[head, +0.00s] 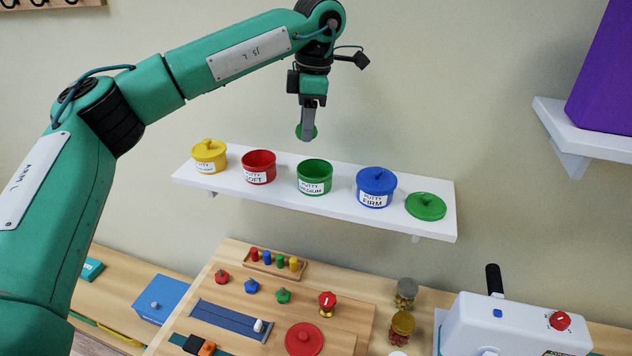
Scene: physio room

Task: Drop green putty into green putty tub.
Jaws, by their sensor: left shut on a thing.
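The green putty tub (314,178) stands open on the white wall shelf, between the red and blue tubs, with a "putty medium" label on its front. Its green lid (427,207) lies at the shelf's right end. My left gripper (308,126) points down above the green tub and is shut on the green putty (299,132). The putty is a flat green piece, partly hidden by the fingers. It is apart from the tub, well above its rim. My right gripper is not in view.
On the shelf (240,188), a lidded yellow tub (209,156) and an open red tub (259,168) are to the left, and a lidded blue tub (376,187) is to the right. Below is a table with a pegboard, knobs and jars. Another shelf (590,130) holds a purple block (605,75).

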